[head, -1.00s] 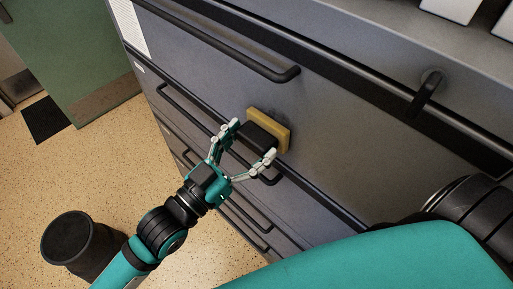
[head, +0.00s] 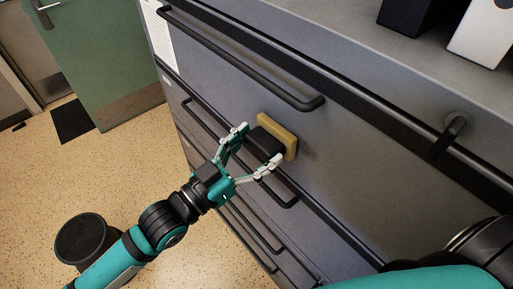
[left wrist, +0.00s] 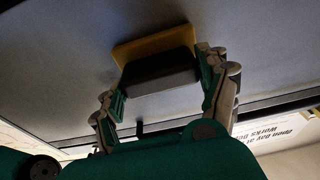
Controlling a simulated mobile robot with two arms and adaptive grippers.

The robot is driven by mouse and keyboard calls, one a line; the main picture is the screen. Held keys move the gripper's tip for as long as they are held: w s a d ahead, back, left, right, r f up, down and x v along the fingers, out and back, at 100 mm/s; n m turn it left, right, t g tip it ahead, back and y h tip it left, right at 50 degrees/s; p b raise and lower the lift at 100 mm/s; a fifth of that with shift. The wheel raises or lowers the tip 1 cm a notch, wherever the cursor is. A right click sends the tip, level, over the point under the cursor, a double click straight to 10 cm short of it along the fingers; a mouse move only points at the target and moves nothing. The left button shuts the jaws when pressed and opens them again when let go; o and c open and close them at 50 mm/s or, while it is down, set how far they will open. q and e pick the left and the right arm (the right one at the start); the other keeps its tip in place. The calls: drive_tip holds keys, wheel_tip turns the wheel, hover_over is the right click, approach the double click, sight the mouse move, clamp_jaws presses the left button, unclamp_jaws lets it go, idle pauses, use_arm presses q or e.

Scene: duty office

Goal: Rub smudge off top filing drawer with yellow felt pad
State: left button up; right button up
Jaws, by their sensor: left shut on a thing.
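The yellow felt pad (head: 277,135) has a black grip block (head: 265,142) on its back. My left gripper (head: 264,143) is shut on this block, one finger on each side. The pad's face is against or very close to the grey top drawer (head: 370,150), below the drawer's black handle (head: 255,65). A faint dark smudge (head: 309,155) shows on the drawer just right of the pad; any part behind the pad is hidden. The pad also shows in the left wrist view (left wrist: 153,45), flat to the drawer face. My right gripper is out of view.
A black rail (head: 350,85) runs along the cabinet's top edge, with a bracket at right. Black and white boxes (head: 485,35) stand on top. Lower drawer handles (head: 245,225) project below. A dark bin (head: 88,235) stands on the floor at left.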

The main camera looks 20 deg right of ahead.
sight(267, 160)
use_arm(q)
drive_tip(key=shift+s+d+r+p, duration=0.1)
drive_tip(key=shift+s+d+p, duration=0.3)
drive_tip(key=shift+s, duration=0.35)
drive_tip(key=shift+s+d+r+p, duration=0.15)
drive_tip(key=shift+s+p, duration=0.35)
drive_tip(key=shift+s, duration=0.3)
drive_tip(key=shift+s+d+f+p, duration=0.1)
drive_tip(key=shift+s+d+p, duration=0.3)
drive_tip(key=shift+s, duration=0.35)
drive_tip(key=shift+s+d+p, duration=0.9)
drive_tip(key=shift+s+p, duration=0.35)
drive_tip(key=shift+s, duration=1.45)
drive_tip(key=shift+w+a+b, duration=0.1)
drive_tip(key=shift+w+a, duration=0.3)
drive_tip(key=shift+w, duration=0.75)
drive_tip(key=shift+w+a+b, duration=0.1)
drive_tip(key=shift+w+a, duration=0.35)
drive_tip(key=shift+w, duration=0.65)
drive_tip(key=shift+w+a+b, duration=0.1)
drive_tip(key=shift+w+a, duration=0.3)
drive_tip(key=shift+w, duration=0.75)
drive_tip(key=shift+w+a+b, duration=0.25)
drive_tip(key=shift+w+a, duration=0.05)
drive_tip(key=shift+w, duration=0.5)
drive_tip(key=shift+w+a+b, duration=0.25)
drive_tip(key=shift+w, duration=0.55)
drive_tip(key=shift+a, duration=0.1)
